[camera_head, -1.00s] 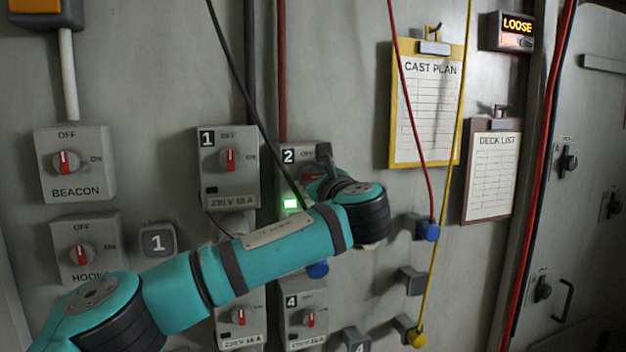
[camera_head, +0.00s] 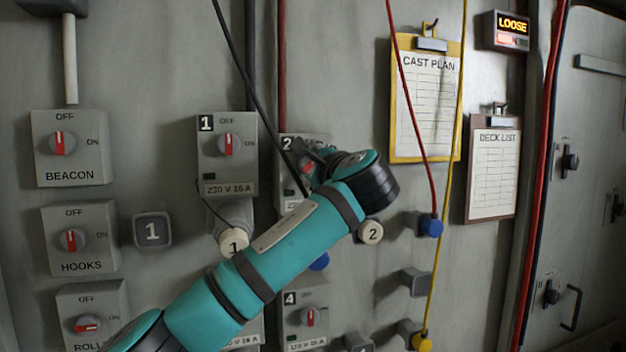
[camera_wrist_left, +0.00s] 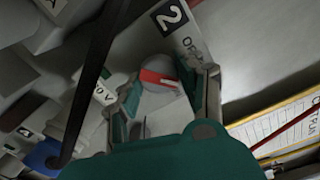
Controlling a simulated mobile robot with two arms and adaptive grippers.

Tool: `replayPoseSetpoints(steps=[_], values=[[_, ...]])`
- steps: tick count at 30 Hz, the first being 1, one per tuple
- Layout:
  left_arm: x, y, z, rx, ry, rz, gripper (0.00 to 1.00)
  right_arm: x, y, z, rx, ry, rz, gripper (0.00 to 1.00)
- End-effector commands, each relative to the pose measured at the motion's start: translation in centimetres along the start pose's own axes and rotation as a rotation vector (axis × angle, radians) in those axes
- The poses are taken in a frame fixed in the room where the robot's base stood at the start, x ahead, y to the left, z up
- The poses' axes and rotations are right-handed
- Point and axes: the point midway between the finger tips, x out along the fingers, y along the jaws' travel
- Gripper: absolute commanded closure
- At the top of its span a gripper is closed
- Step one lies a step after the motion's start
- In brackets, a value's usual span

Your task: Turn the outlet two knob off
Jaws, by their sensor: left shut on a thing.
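The outlet two box (camera_head: 288,142), marked 2, is on the wall in the middle of the head view, partly hidden behind my left gripper (camera_head: 308,172) and arm. Its small indicator (camera_head: 291,194) looks dark. In the left wrist view the box's face (camera_wrist_left: 188,35) shows the 2 and part of the word OFF. Its round grey knob with a red bar (camera_wrist_left: 158,78) sits between the fingers of my left gripper (camera_wrist_left: 162,92), which is shut on it. My right gripper is not in view.
The outlet one box (camera_head: 228,130) is just left, the outlet four box (camera_head: 305,295) below. A black cable (camera_head: 262,115) hangs across the outlets close to my gripper.

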Motion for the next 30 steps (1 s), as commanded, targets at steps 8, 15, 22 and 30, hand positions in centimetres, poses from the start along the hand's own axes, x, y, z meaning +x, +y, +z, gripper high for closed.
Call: replayPoseSetpoints(steps=[8, 15, 22, 30], values=[[0.0, 0.4, -0.3, -0.265, 0.003, 0.006, 0.93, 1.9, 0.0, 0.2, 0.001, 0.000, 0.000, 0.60], [0.0, 0.3, -0.2, -0.489, 0.002, 0.008, 0.93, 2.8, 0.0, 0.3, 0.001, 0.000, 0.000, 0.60], [0.0, 0.2, -0.2, -0.678, 0.001, 0.009, 0.93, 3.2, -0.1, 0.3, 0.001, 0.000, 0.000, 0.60], [0.0, 0.1, -0.1, -0.828, 0.000, 0.008, 0.93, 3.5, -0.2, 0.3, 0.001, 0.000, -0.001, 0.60]])
